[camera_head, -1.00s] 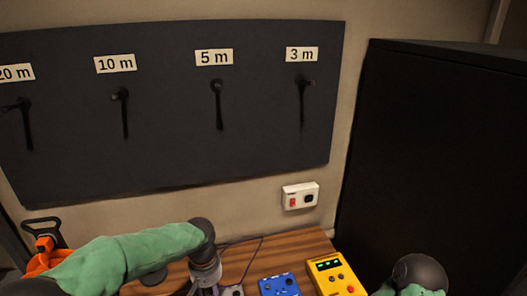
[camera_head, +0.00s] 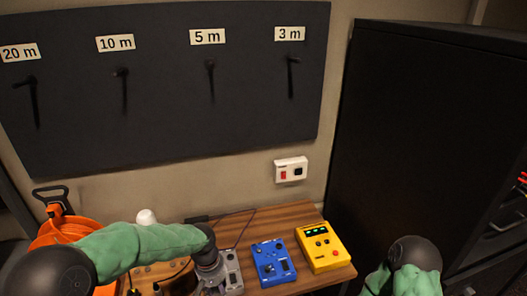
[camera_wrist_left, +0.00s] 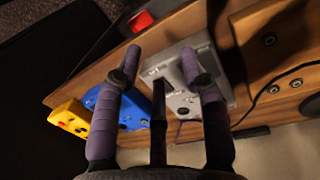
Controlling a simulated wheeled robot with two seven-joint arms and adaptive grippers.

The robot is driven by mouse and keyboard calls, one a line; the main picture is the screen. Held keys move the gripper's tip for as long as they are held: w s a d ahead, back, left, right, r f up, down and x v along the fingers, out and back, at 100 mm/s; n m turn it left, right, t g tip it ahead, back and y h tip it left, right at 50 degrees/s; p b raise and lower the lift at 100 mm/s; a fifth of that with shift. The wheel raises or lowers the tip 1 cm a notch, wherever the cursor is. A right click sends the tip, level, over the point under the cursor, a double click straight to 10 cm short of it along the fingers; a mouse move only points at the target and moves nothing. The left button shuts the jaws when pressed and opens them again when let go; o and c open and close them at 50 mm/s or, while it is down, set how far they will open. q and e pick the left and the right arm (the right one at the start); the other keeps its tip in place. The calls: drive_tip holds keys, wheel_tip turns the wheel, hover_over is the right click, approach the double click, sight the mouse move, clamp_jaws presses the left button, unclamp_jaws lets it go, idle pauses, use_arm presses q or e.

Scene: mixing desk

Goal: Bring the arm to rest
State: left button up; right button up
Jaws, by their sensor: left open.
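My left arm (camera_head: 140,245) comes in from the left in the head view, bent at the elbow with its wrist pointing down over the wooden desk (camera_head: 285,215). A grey box (camera_wrist_left: 190,75) lies on the desk beyond the fingers. It also shows partly behind the wrist in the head view (camera_head: 232,270). My right arm (camera_head: 412,260) shows only in part at the lower right; its gripper is out of view.
A blue box (camera_head: 272,262) and a yellow box (camera_head: 321,247) with green lights sit on the desk right of the left wrist. An orange cable reel (camera_head: 62,230) stands at the left. A black cabinet (camera_head: 420,130) rises at the right. A labelled hook board (camera_head: 165,100) hangs behind.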

use_arm(q)
drive_tip(key=s+d+f+h+b, duration=0.1)
drive_tip(key=s+f, duration=0.8)
drive_tip(key=f, duration=0.4)
drive_tip(key=s+d+f+h+b, duration=0.1)
drive_tip(key=s+d+f, duration=0.1)
drive_tip(key=s+f, duration=0.7)
wheel_tip(320, 180, down, 5)
drive_tip(key=shift+d+r+t+h+b, duration=0.2)
drive_tip(key=shift+d+t+h+b, duration=0.1)
drive_tip(key=shift+h+b, duration=0.1)
